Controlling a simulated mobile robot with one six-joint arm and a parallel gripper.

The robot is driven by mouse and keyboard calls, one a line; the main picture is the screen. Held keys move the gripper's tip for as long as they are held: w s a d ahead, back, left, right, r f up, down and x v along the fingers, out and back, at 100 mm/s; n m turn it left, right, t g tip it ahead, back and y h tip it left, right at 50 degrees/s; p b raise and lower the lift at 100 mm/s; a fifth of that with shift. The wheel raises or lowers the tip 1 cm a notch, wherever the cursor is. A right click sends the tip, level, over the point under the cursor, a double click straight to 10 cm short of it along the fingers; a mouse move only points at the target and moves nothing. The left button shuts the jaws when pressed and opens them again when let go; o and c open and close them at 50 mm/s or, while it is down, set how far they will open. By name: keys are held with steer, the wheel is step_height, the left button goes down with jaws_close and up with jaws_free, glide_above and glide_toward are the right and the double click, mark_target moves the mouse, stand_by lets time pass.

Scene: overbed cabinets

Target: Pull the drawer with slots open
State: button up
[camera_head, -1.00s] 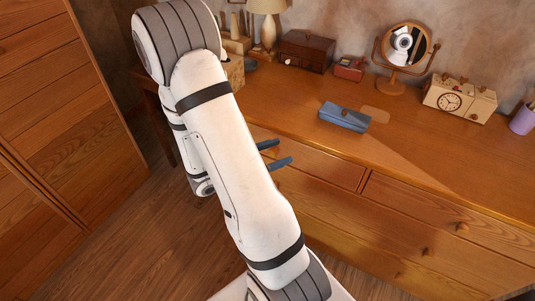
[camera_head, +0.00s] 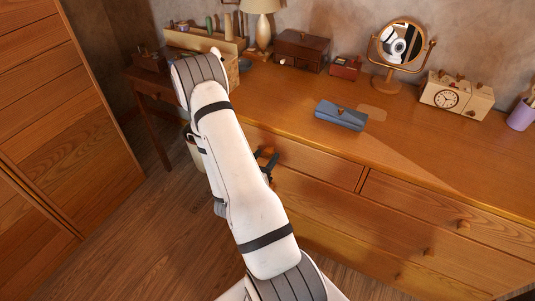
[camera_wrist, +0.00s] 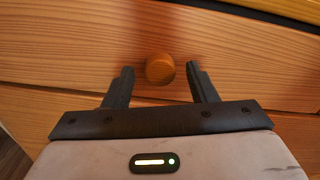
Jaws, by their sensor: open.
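My gripper (camera_head: 266,162) is at the front of the dresser's upper left drawer (camera_head: 315,163). In the wrist view, my gripper (camera_wrist: 160,72) is open, with one dark finger on each side of a round wooden knob (camera_wrist: 160,69). A gap shows between the knob and each finger. The knob also shows at the gripper in the head view (camera_head: 268,151). The drawer front (camera_wrist: 75,45) looks shut, so its inside is hidden. I see no slots, so I cannot tell whether this is the slotted drawer.
Another drawer (camera_head: 430,205) is to the right and wide drawers lie below. On the dresser top are a blue case (camera_head: 341,115), a mirror (camera_head: 399,45), a clock (camera_head: 446,98) and a dark wooden box (camera_head: 301,50). A tall wooden cabinet (camera_head: 60,110) stands at the left.

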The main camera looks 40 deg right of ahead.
steer(key=shift+x, duration=1.05)
jaws_close()
